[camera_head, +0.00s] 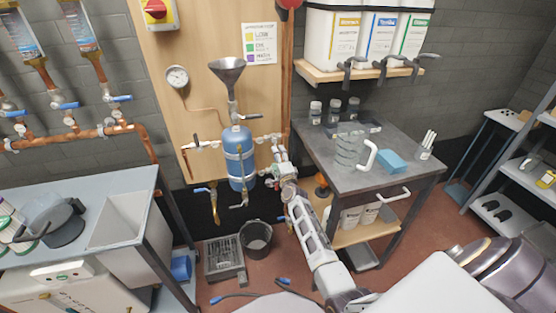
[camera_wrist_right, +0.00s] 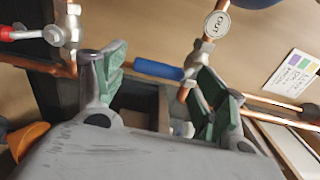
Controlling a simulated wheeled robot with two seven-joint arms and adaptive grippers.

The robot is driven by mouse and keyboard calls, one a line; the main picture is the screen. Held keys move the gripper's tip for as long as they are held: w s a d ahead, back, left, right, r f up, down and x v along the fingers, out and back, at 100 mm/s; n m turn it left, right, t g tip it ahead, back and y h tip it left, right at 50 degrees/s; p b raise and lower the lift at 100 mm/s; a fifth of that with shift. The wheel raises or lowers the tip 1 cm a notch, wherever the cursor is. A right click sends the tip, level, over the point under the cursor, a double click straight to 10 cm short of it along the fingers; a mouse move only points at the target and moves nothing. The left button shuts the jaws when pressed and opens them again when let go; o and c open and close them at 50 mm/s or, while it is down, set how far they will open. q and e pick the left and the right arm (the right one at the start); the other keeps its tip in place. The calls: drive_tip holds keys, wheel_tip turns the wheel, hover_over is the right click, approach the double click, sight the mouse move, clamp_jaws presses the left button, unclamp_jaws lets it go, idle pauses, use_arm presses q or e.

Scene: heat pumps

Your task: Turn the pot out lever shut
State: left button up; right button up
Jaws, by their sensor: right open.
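In the right wrist view a round tag reading OUT (camera_wrist_right: 217,24) hangs on a copper pipe with a metal valve (camera_wrist_right: 200,58). A blue lever (camera_wrist_right: 158,69) sticks out to the left of this valve, across the pipe's line. My right gripper (camera_wrist_right: 158,75) is open, its green-padded fingers on either side of the lever in the picture; I cannot tell whether they touch it. In the head view my right gripper (camera_head: 283,165) is at the pipework right of the blue tank (camera_head: 239,158) and hides the valve there. My left gripper is not in view.
A red-handled valve (camera_wrist_right: 68,35) sits left of the fingers in the wrist view. In the head view a funnel (camera_head: 227,72) stands above the tank and a bucket (camera_head: 256,240) is on the floor below. A grey table (camera_head: 395,170) is close to the right.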

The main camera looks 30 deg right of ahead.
drive_tip(key=shift+s+a+f, duration=0.15)
drive_tip(key=v, duration=0.7)
idle(0.7)
drive_tip(key=shift+s, duration=0.2)
idle(0.5)
